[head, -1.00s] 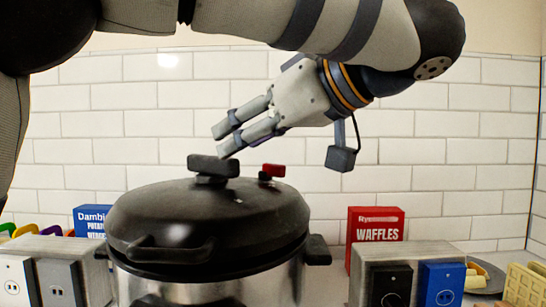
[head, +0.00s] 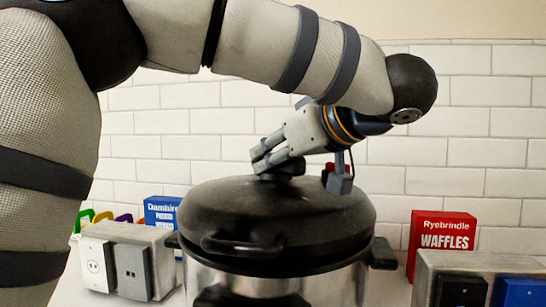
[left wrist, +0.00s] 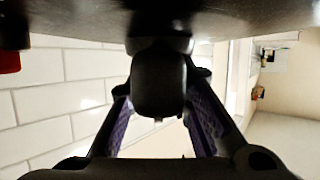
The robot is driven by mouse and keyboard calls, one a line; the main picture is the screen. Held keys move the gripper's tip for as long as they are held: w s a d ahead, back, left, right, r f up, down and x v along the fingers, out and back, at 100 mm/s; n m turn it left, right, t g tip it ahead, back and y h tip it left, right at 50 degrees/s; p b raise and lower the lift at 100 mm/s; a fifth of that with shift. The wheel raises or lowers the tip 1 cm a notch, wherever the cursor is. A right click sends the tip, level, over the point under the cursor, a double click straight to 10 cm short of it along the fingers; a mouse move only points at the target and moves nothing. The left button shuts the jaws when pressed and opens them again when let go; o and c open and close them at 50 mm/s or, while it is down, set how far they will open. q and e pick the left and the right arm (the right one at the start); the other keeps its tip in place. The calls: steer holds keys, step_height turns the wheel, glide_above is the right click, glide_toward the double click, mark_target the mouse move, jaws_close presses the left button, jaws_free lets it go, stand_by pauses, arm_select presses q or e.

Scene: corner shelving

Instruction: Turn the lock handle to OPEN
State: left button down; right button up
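A pressure cooker with a black domed lid (head: 225,200) stands on the counter. The lid's black top handle (head: 290,166) is partly hidden by my left gripper (head: 266,163) in the head view. In the left wrist view the handle (left wrist: 158,85) hangs between my two fingers, with the lid (left wrist: 70,22) across the top. The fingers of my left gripper (left wrist: 160,100) are spread on either side of the handle, and a narrow gap shows at the right. Firm contact is not visible. No OPEN mark is legible. My right gripper is out of view.
A red knob (head: 328,169) sits on the lid behind the gripper. A black side handle (head: 243,243) faces the front. A red waffle box (head: 442,240) and a blue box (head: 162,212) stand behind, with outlet blocks on both sides. A tiled wall (head: 470,130) closes the back.

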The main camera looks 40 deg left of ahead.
arm_select(q)
steer(key=shift+n+g, duration=0.3)
steer(key=shift+g, duration=0.1)
steer(key=n+g, duration=0.4)
steer(key=g, duration=0.1)
steer(key=shift+s, duration=0.15)
steer(key=shift+d+f+n+g+h+b, duration=0.1)
steer(key=shift+n+g+h+b, duration=0.2)
steer(key=shift+n+g, duration=0.8)
steer(key=shift+s+n+g+h+b, duration=0.1)
steer(key=shift+n+g+h+b, duration=0.3)
steer(key=shift+n+g, duration=0.2)
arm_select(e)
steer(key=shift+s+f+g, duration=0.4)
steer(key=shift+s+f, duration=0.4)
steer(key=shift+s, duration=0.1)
arm_select(q)
steer(key=c, duration=1.4)
jaws_free()
steer(key=shift+c, duration=0.2)
steer(key=shift+s, duration=0.1)
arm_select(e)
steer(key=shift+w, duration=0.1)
